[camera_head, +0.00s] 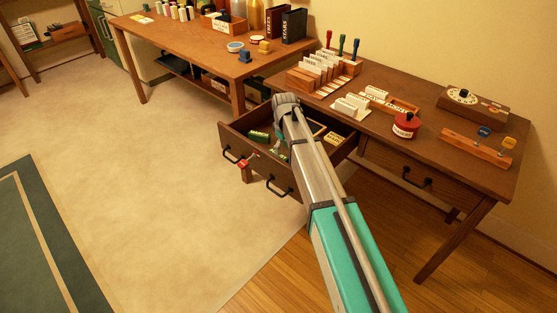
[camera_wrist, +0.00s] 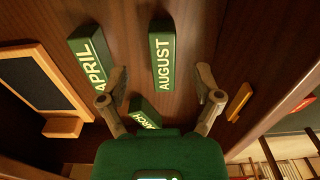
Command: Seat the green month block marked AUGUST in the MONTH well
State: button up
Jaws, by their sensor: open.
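The green AUGUST block (camera_wrist: 162,58) lies in the open drawer (camera_head: 232,131) with its lettered face toward the wrist camera. My gripper (camera_wrist: 162,78) is open and empty in the wrist view. Its fingertips are on either side of the AUGUST block's lower end, with no visible contact. In the head view my arm hides most of the gripper and part of the drawer. A wooden calendar tray (camera_head: 403,106) with lettering that looks like MONTH stands on the desk (camera_head: 440,115); its wells are too small to make out.
A green APRIL block (camera_wrist: 92,70) lies left of AUGUST. A MARCH block (camera_wrist: 145,113) is partly hidden by my gripper body. A dark wood-framed panel (camera_wrist: 38,82) is at the left. On the desk are a red round container (camera_head: 406,125), a card rack (camera_head: 318,75) and several white blocks.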

aim_at(283, 157)
dwell(0.3)
jog(key=shift+s+a+f+b, duration=0.1)
jog(key=shift+a+f+b, duration=0.05)
jog(key=shift+f+b, duration=2.45)
grip_shut()
jog(key=shift+r, duration=0.25)
notch_tip(283, 157, up, 3)
jog(key=p, duration=0.3)
jog(key=s+d+r+p, duration=0.8)
jog(key=s+r+p, duration=0.1)
jog(key=s+p, duration=0.1)
jog(key=shift+s+r, duration=0.3)
jog(key=shift+s, duration=0.55)
